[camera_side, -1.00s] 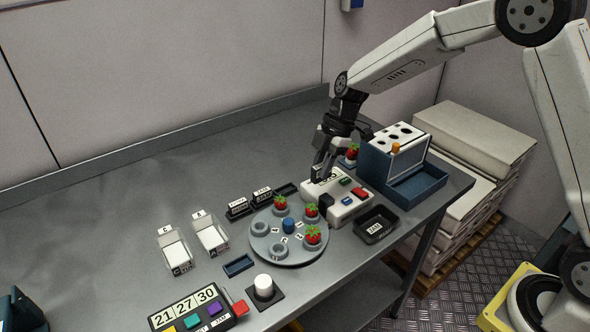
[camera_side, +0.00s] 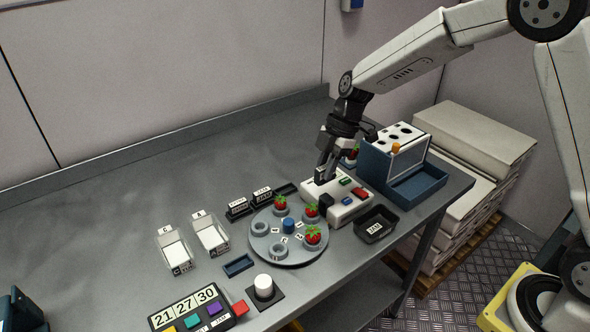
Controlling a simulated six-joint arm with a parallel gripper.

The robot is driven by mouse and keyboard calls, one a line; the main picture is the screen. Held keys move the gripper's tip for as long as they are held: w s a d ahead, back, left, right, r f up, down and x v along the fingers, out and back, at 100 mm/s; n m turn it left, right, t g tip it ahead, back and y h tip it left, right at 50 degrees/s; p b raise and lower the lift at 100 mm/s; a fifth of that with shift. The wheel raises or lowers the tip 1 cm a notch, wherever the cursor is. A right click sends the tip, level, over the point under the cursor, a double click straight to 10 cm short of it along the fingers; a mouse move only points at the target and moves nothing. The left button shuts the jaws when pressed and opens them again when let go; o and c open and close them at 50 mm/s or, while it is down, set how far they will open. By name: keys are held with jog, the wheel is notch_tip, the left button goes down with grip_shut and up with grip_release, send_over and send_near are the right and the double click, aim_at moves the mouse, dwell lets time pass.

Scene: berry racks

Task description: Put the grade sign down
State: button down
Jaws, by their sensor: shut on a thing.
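My gripper (camera_side: 323,172) is at the back left end of a white box with coloured buttons (camera_side: 349,207), with its fingers pointing down. It is shut on a small dark piece, which I take to be the grade sign (camera_side: 320,176). The fingers hide part of it, and I cannot tell whether it touches the box top. Two black signs with white labels, one on the left (camera_side: 238,207) and one on the right (camera_side: 263,195), stand on the table left of the box. An empty dark holder (camera_side: 286,189) lies beside them.
A round grey turntable (camera_side: 290,259) carries several strawberries in cups. A blue rack (camera_side: 376,165) stands right of the box, and a black tray (camera_side: 375,224) in front. Two clear bins (camera_side: 192,243) and a number panel (camera_side: 190,308) are left. The back-left table is clear.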

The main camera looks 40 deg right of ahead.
jog(key=s+a, duration=1.3)
jog(key=a, duration=0.4)
send_over(232, 270)
jog(key=d, duration=0.2)
jog(key=shift+s+a+f, duration=0.1)
jog(key=shift+s+f, duration=0.05)
jog(key=shift+f, duration=2.1)
jog(key=shift+s+f, duration=0.1)
jog(key=shift+f, duration=2.15)
jog(key=shift+f, duration=0.15)
jog(key=shift+w+a+f, duration=0.1)
jog(key=shift+w+f, duration=0.05)
jog(key=shift+f, duration=1.55)
jog(key=shift+f, duration=0.15)
